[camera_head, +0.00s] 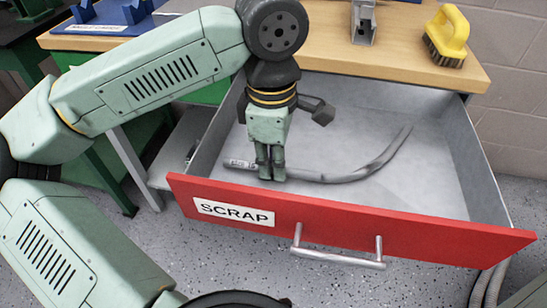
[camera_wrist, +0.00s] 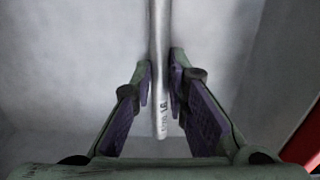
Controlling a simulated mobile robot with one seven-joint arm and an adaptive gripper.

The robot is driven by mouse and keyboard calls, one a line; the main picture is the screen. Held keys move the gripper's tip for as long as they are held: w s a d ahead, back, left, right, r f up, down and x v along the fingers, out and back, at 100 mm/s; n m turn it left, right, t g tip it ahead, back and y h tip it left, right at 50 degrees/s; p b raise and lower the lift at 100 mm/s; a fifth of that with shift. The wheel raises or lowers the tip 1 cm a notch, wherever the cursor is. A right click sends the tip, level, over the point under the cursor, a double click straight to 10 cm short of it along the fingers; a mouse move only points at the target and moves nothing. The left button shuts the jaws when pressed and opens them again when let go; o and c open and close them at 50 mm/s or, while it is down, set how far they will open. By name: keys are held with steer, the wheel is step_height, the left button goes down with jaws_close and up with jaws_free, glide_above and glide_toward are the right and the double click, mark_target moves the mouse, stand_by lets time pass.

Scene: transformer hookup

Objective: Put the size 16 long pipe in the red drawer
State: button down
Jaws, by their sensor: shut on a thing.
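The long grey pipe (camera_head: 345,178) is inside the open red drawer (camera_head: 400,230), whose front is labelled SCRAP. It runs from the left side of the drawer and curves up to the right. My gripper (camera_head: 271,176) reaches down into the drawer and is shut on the pipe near its left end. In the wrist view, the pipe (camera_wrist: 158,45) passes between the two fingers (camera_wrist: 160,68), and a partly legible "16" label shows near its end. Whether the pipe touches the drawer floor under my gripper is hard to tell.
A wooden workbench top (camera_head: 410,65) is above the drawer. A yellow brush (camera_head: 448,35) and a metal bracket (camera_head: 364,22) stand on it, with a blue fixture (camera_head: 110,18) at the left. The drawer holds nothing else visible, and its right side is clear. A metal handle (camera_head: 338,258) sticks out in front.

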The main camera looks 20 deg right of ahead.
steer(key=c, duration=1.5)
jaws_free()
step_height(320, 180, up, 12)
steer(key=shift+a+r, duration=0.1)
